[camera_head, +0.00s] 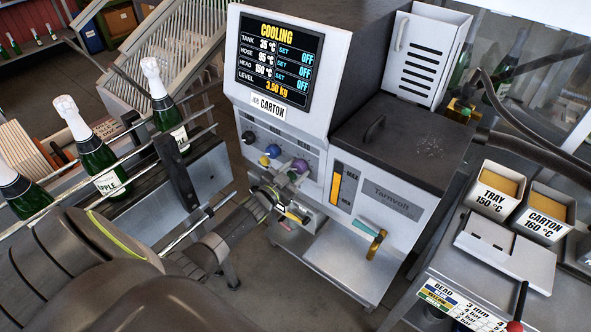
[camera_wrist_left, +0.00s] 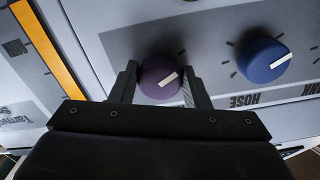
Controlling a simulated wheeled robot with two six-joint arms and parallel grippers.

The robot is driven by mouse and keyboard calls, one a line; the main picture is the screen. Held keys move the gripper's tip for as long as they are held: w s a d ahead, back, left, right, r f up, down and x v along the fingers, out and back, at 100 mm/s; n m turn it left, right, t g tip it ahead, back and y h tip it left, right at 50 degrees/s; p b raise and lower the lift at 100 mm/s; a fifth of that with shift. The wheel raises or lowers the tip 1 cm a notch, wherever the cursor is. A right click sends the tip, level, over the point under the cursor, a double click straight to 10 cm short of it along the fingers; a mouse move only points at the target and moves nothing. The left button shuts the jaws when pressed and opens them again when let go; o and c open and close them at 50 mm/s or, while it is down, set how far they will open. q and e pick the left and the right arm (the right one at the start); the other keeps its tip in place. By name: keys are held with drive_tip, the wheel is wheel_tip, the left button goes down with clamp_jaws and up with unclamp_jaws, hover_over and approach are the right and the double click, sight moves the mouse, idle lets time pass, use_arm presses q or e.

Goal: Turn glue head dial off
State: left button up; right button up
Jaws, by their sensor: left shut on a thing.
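The glue machine (camera_head: 345,120) has a row of coloured dials under its screen. The purple dial (camera_head: 301,166) is at the right end of the row. In the left wrist view the purple dial (camera_wrist_left: 158,72) sits between the fingers of my left gripper (camera_wrist_left: 160,88), which is shut on it. Its white pointer tilts up to the right. My left gripper (camera_head: 291,185) reaches the panel from the lower left in the head view. The screen (camera_head: 279,62) reads COOLING, with HEAD at 150 °C and set OFF. My right gripper is out of view.
The blue dial (camera_wrist_left: 264,60), beside the HOSE label, is close to the purple one. Green bottles (camera_head: 95,155) stand on a conveyor at left. A side bench (camera_head: 505,255) stands at right.

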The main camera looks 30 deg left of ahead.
use_arm(q)
drive_tip(key=shift+n, duration=0.3)
drive_tip(key=o, duration=1)
drive_tip(key=s+b, duration=0.1)
drive_tip(key=s, duration=0.4)
drive_tip(key=s+a+b, duration=0.1)
drive_tip(key=s, duration=0.5)
drive_tip(key=s+b, duration=0.1)
drive_tip(key=s, duration=0.5)
drive_tip(key=shift+s+a, duration=0.15)
drive_tip(key=shift+s, duration=0.05)
